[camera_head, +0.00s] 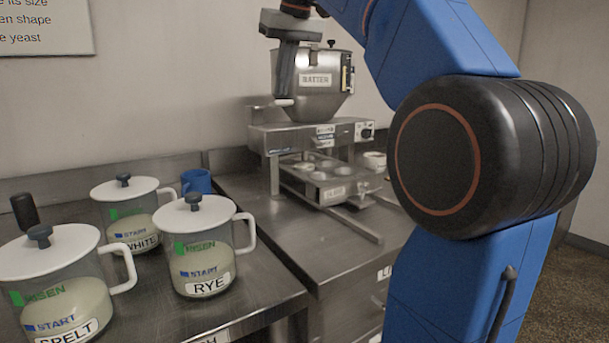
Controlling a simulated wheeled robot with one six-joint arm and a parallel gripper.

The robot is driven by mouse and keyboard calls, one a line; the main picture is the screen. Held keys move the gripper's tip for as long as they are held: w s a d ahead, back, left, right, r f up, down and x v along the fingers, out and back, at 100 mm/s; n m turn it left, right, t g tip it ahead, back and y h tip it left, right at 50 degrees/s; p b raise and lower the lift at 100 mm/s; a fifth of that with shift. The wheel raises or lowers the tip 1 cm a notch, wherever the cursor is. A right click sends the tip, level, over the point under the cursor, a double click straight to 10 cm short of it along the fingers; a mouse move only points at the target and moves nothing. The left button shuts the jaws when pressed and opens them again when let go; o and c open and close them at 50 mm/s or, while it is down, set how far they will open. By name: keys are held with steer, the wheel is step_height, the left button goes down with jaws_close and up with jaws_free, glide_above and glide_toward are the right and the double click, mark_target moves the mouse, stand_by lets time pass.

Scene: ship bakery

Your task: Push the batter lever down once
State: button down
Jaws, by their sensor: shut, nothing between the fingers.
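The batter hopper (312,88) is a steel funnel labelled BATTEN or BATTER, standing on a steel machine on the counter. A lever with a pale end (284,102) sticks out at the hopper's left side, roughly level. My gripper (284,93) points down at the left of the hopper, its dark fingers shut and empty. The fingertips are right above the lever's pale end in the picture. I cannot tell whether they touch it. The fingers hide part of the hopper's left side.
Under the machine's head is a tray (338,191) with round moulds. Lidded jars labelled SPELT (68,307), WHITE (137,235) and RYE (203,264) stand at left, with a blue mug (196,181) behind. The steel counter (262,215) before the machine is clear.

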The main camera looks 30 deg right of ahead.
step_height(320, 180, up, 6)
stand_by(0.8)
stand_by(0.4)
